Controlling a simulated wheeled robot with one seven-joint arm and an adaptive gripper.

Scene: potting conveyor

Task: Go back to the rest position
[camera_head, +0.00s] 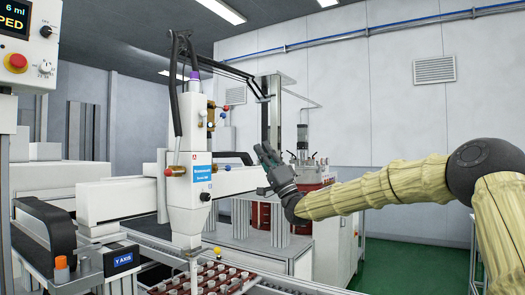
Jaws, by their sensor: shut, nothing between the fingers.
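My gripper (266,153) is at the end of my yellow-sleeved arm (390,188), which reaches in from the right. It is raised in the air near the middle of the picture, its fingers pointing up and left. The fingers are close together and hold nothing that I can see. In the picture it lies to the right of the white dispensing head (188,200). How far apart in depth they are, I cannot tell.
Below the dispensing head is a dark red tray (250,284) with several small pale parts. A control panel (30,45) with a red button is at upper left. Dark red vessels (305,170) stand behind my gripper. Green floor (410,265) is open at lower right.

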